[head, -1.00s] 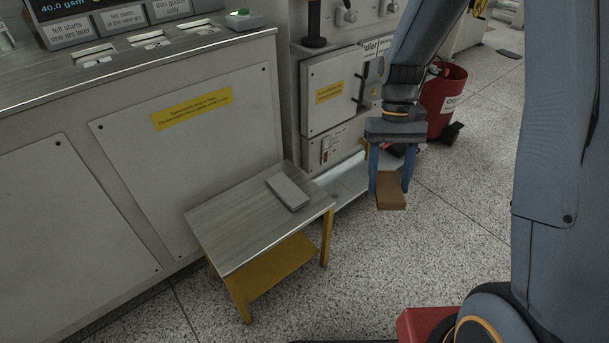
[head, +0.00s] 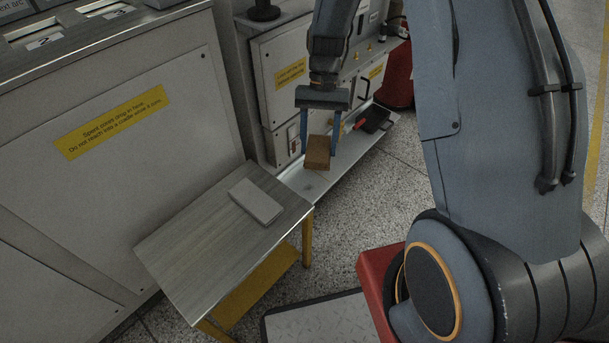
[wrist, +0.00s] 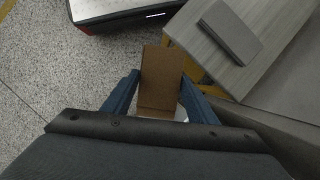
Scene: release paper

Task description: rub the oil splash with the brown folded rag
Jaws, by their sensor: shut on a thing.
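The brown folded rag (head: 317,153) is a flat brown block between the blue fingers of my gripper (head: 318,150). In the wrist view the rag (wrist: 161,78) sticks out from between both fingers (wrist: 160,92), which are shut on it. My gripper is in the air, in front of the grey machine and over the low metal ledge. I cannot make out the oil splash for certain; a faint small darker patch shows on the ledge below the rag.
A small table (head: 205,240) with a yellow lower shelf stands left of my gripper. A grey folded block (head: 256,201) lies on it. The metal ledge (head: 345,152) runs along the machine, with a black pan-like thing (head: 374,119) at its far end. A red bin (head: 398,80) stands behind.

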